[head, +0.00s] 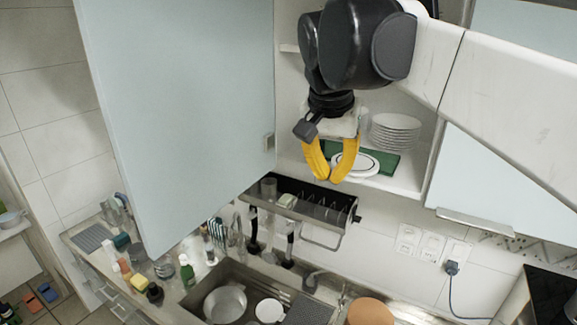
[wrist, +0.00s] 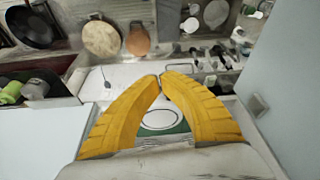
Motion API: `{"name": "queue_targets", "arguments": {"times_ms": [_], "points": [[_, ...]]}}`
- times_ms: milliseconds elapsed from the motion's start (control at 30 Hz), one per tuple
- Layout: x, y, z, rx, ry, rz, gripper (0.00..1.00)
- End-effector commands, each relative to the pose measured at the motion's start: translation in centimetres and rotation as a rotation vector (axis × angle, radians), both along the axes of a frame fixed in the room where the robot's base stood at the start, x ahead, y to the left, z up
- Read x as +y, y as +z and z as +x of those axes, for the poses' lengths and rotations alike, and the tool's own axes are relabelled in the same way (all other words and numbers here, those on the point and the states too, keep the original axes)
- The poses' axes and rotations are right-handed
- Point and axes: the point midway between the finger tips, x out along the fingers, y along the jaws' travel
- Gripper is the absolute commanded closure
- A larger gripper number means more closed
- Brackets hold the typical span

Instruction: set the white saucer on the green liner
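The white saucer (head: 368,161), with a dark ring on it, lies on the green liner (head: 387,166) on the cabinet shelf. The saucer also shows between the fingers in the wrist view (wrist: 160,118), with some green liner (wrist: 181,128) around it. My gripper (head: 330,180) has yellow fingers and hangs in front of the saucer, partly covering its left side. In the wrist view its fingertips (wrist: 161,76) are close together with a narrow gap and nothing visible between them. I see no finger contact with the saucer, though part of its rim is hidden.
A stack of white plates (head: 395,130) stands on the shelf behind the saucer. The open pale-blue cabinet door (head: 185,110) is on the left. Below are a dish rack (head: 300,207) and a sink (head: 248,290) with pans. A grey fixture shows on the door in the wrist view (wrist: 257,105).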

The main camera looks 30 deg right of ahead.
Motion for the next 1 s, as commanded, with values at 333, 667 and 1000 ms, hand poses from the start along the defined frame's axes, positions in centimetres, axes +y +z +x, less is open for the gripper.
{"name": "queue_targets", "arguments": {"times_ms": [333, 667, 1000], "points": [[-2.9, 1.4, 0.1, 0.037, -0.158, 0.006, 1.0], [-4.6, -5.2, 1.1, 0.035, -0.155, 0.005, 1.0], [-7.9, -6.4, 3.0, 0.036, -0.154, 0.006, 1.0]]}}
